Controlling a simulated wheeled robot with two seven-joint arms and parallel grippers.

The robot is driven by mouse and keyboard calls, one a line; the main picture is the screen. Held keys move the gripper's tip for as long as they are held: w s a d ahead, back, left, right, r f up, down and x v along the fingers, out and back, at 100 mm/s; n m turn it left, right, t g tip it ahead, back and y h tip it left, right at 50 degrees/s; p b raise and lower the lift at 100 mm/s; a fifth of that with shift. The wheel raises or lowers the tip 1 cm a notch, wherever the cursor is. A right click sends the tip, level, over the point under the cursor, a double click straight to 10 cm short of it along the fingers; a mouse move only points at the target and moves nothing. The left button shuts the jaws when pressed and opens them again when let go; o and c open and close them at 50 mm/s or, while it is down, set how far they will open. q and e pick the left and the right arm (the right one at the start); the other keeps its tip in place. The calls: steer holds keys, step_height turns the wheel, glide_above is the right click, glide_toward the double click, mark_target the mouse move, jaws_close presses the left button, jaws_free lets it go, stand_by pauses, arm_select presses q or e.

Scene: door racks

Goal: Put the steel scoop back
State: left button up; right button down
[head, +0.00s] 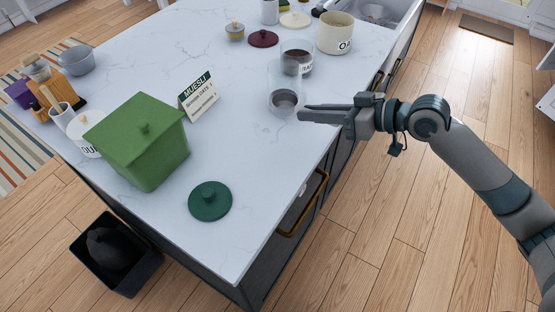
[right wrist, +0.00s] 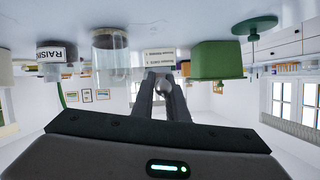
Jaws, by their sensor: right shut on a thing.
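My right gripper (head: 303,113) is over the counter's right side, beside a clear glass jar (head: 285,100) with dark contents at its bottom. Its fingers look closed in the head view. In the right wrist view a small shiny metal piece, which I take for part of the steel scoop (right wrist: 163,86), shows between the fingers (right wrist: 161,82). The rest of the scoop is hidden, and I cannot make it out in the head view. The glass jar also shows in the wrist view (right wrist: 112,60), left of the fingers. My left gripper is not in view.
A green lidded canister (head: 145,150), a MUESLI card (head: 199,95) and a dark green lid (head: 210,201) are on the white counter (head: 255,190). A raisin jar (head: 297,58) and a cream OATS canister (head: 336,33) stand farther back. A dark bin (head: 140,270) is on the floor.

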steer(key=p, duration=0.4)
glide_above(284, 173)
step_height(284, 173, down, 5)
steer(key=shift+f, duration=0.35)
steer(key=shift+f, duration=0.1)
step_height(284, 173, down, 3)
steer(key=shift+f+p, duration=0.15)
steer(key=shift+p, duration=0.25)
steer(key=shift+f, duration=0.25)
steer(key=shift+f, duration=0.1)
steer(key=c, duration=1.7)
jaws_free()
steer(key=shift+c, duration=0.2)
